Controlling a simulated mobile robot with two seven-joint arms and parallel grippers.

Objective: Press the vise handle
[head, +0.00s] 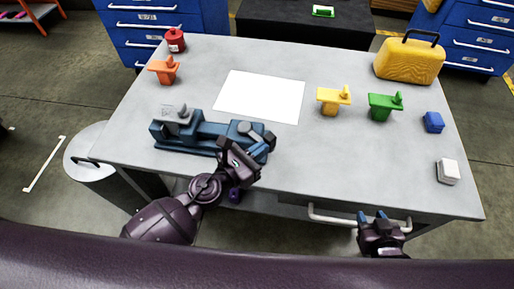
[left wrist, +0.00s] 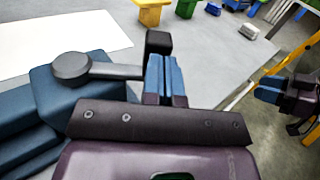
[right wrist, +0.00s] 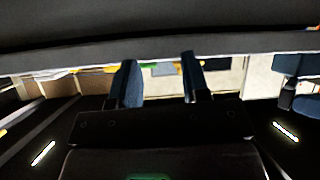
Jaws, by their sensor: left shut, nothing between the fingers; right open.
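The blue vise (head: 205,135) lies along the front left of the grey table. Its dark handle (head: 257,133) sticks out from a round pivot at the vise's right end. In the left wrist view the handle (left wrist: 112,71) runs from the pivot to a black block-shaped end (left wrist: 158,42). My left gripper (head: 264,143) is shut and empty at the handle's end. In the left wrist view its blue fingers (left wrist: 164,75) sit right by that end; I cannot tell if they touch. My right gripper (head: 372,217) is open and empty, beyond the table's front edge.
A white sheet (head: 262,97) lies mid-table. Orange (head: 165,70), yellow (head: 331,101) and green (head: 383,107) pieces, a red can (head: 175,40), a yellow case (head: 408,62), a blue block (head: 433,122) and a white block (head: 447,171) stand around.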

